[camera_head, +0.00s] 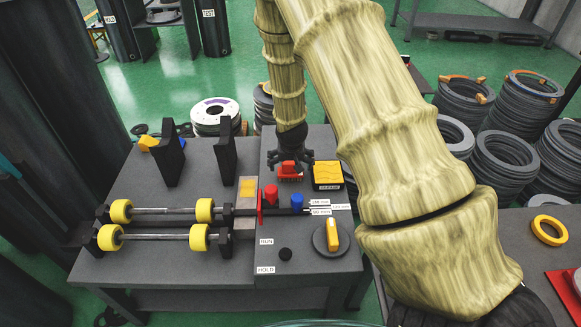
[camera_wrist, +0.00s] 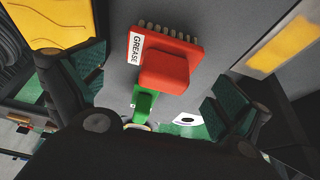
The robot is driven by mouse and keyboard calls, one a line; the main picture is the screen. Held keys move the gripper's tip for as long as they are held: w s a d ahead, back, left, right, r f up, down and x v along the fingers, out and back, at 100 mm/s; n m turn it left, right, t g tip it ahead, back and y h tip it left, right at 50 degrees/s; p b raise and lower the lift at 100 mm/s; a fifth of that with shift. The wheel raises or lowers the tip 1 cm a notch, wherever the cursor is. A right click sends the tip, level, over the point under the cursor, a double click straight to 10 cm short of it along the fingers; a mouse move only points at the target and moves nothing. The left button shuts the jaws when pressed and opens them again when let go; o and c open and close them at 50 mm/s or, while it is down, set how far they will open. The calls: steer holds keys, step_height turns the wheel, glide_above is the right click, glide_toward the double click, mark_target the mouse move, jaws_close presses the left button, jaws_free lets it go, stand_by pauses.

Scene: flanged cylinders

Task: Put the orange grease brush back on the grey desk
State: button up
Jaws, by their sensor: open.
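The orange-red grease brush (camera_head: 289,174), labelled GREASE, is at the back of the grey desk (camera_head: 225,283), left of a yellow-topped box. In the wrist view the brush (camera_wrist: 165,72) shows its block and a row of pale bristles along its far edge. My gripper (camera_head: 290,160) is directly above the brush in the head view. In the wrist view my gripper (camera_wrist: 155,86) is open, with its dark green-faced pads spread apart to either side of the brush. I see no pad touching it. Whether the brush rests flat on the desk is hard to tell.
The yellow-topped box (camera_head: 327,174) stands close right of the brush. Red (camera_head: 271,194) and blue (camera_head: 297,201) knobs are in front. Black upright plates (camera_head: 226,154) and yellow-wheeled rollers (camera_head: 160,211) are on the left. A yellow-handled dial (camera_head: 332,238) is at the front right.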

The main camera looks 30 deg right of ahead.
steer(key=v, duration=0.7)
steer(key=shift+r, duration=0.4)
steer(key=shift+a, duration=0.1)
